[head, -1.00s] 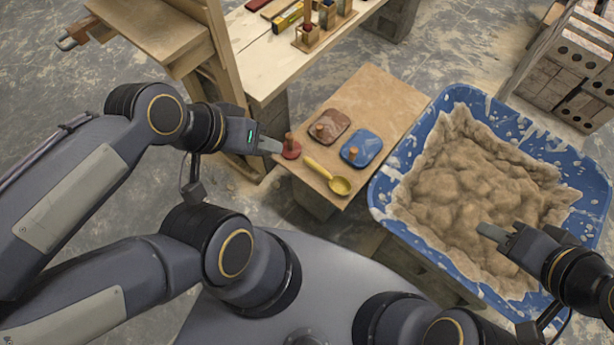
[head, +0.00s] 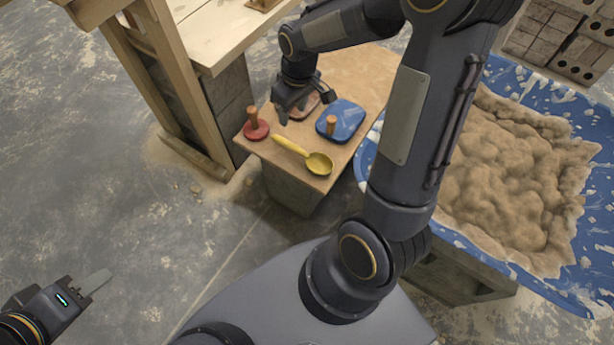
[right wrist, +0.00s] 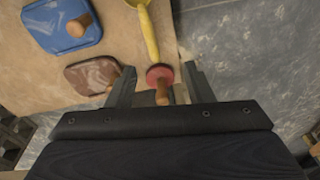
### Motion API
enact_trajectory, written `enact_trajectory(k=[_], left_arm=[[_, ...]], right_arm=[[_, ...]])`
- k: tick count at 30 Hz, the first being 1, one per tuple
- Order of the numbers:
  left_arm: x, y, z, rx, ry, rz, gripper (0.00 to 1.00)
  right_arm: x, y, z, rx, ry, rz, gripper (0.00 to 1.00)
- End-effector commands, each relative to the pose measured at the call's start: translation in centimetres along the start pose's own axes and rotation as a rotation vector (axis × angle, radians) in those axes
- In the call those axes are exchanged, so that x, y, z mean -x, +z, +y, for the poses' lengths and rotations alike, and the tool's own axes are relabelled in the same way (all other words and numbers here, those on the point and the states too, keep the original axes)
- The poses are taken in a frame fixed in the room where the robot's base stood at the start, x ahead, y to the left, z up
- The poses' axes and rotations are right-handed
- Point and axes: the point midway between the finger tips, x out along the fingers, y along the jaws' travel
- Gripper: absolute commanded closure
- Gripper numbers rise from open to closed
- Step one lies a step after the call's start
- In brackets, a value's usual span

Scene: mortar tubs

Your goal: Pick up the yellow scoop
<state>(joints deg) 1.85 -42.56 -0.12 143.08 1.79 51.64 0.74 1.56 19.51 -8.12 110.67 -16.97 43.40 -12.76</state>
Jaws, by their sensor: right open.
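The yellow scoop (head: 318,163) lies on the small wooden board (head: 350,70), its bowl toward the front edge and its handle pointing up and left. In the right wrist view the scoop's handle (right wrist: 149,35) runs down toward the jaws, its bowl cut off at the top. My right gripper (head: 290,112) is open above the board, just beyond the handle's end, and holds nothing. In the right wrist view its two fingers (right wrist: 158,88) stand apart with the red float's handle between them in the picture. My left gripper (head: 95,285) is away at the lower left over the floor; its jaws are unclear.
A red round float (head: 257,131), a blue float (head: 346,117) and a brown float (right wrist: 92,74) with wooden handles stand close to the scoop. A wooden workbench (head: 215,35) stands behind on the left.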

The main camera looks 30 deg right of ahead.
Motion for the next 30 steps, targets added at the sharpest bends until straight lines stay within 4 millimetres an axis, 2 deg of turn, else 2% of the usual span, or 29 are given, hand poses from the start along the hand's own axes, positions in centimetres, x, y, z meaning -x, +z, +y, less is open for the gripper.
enact_trajectory(k=[1, 3, 6, 12, 20, 27, 30], left_arm=[[-2.5, 1.3, -1.2, 0.000, 0.000, 0.000, 0.64], [-3.6, 1.8, -1.6, 0.000, 0.000, 0.000, 0.64], [-4.5, 2.2, -2.0, 0.000, 0.000, 0.001, 0.64], [-5.1, 2.5, -2.3, 0.000, 0.000, 0.001, 0.64], [-5.9, 3.0, -2.7, 0.000, 0.000, 0.001, 0.64], [-7.3, 3.7, -3.4, 0.000, 0.000, 0.001, 0.64], [-7.4, 3.7, -3.4, 0.000, 0.000, 0.001, 0.64]], right_arm=[[-5.2, -0.4, 0.7, 0.036, 0.012, -0.037, 0.53], [-8.5, -0.9, 1.2, 0.077, 0.026, -0.069, 0.53], [-11.5, -1.3, 1.8, 0.117, 0.040, -0.098, 0.53], [-14.3, -1.4, 2.1, 0.142, 0.049, -0.117, 0.53], [-16.6, -0.9, 2.2, 0.140, 0.047, -0.116, 0.53], [-20.2, -0.4, 2.4, 0.140, 0.046, -0.116, 0.53], [-20.5, -0.4, 2.5, 0.140, 0.047, -0.115, 0.53]])
